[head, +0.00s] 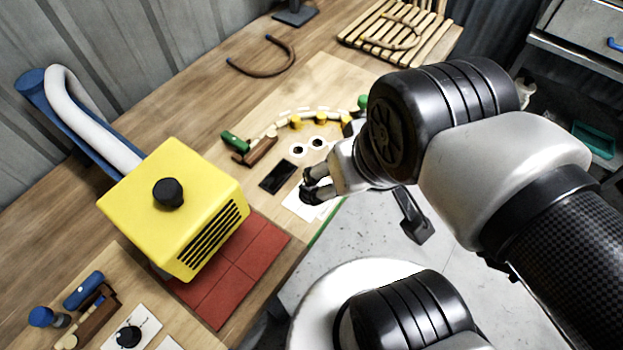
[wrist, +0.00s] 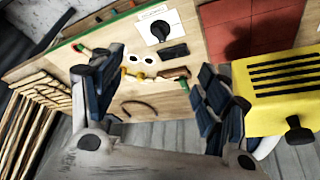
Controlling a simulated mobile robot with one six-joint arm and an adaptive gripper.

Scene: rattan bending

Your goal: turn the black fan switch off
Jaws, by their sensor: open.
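A white card with a round black dial (wrist: 160,29) lies on the wooden board in the wrist view. In the head view that white card (head: 298,208) is partly covered by my gripper (head: 315,186), and its dial is hidden. A second black dial (head: 128,337) sits on a white card at the lower left. A black knob (head: 168,193) stands on the yellow box (head: 150,225). No label tells which is the fan switch. My gripper's fingers are spread wide and empty in the wrist view (wrist: 152,78); I cannot tell its height above the board.
A black rectangle (head: 277,176) lies beside the card. Red tiles (head: 225,290) lie beside the yellow box. A bent rattan piece (head: 262,70) lies on bare bench at the back.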

